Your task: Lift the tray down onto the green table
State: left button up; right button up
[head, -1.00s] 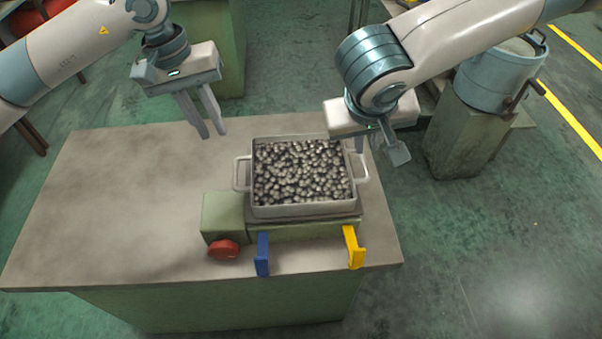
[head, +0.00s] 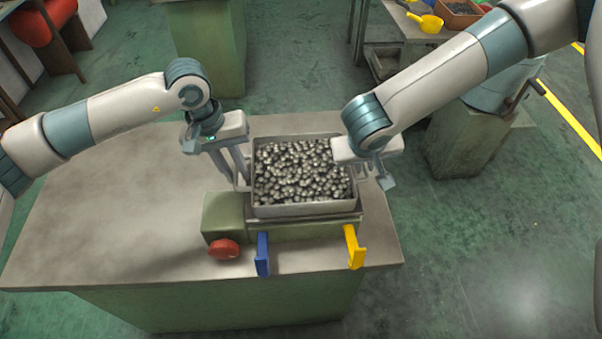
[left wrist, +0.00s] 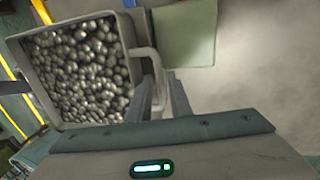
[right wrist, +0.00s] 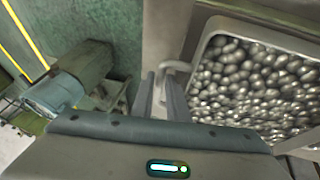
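The tray (head: 304,211) is a pale metal pan full of dark shiny lumps. It sits level on a green fixture (head: 285,231) on a bench (head: 130,200) with a grey-brown top and green sides. My left gripper (head: 242,184) is at the tray's left handle; in the left wrist view its open fingers (left wrist: 160,85) are either side of the handle (left wrist: 150,62). My right gripper (head: 376,183) is at the right handle; in the right wrist view its open fingers (right wrist: 162,82) are either side of that handle (right wrist: 176,65). Finger contact cannot be told.
The fixture has a red knob (head: 223,249), a blue lever (head: 262,254) and a yellow lever (head: 354,247) at its front. The bench top is clear to the left. A green block (head: 206,50) stands behind, and another green stand (head: 463,143) holds a pot at right.

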pick_arm(q)
jog(key=shift+f, duration=0.35)
grip_shut()
dwell(1.5)
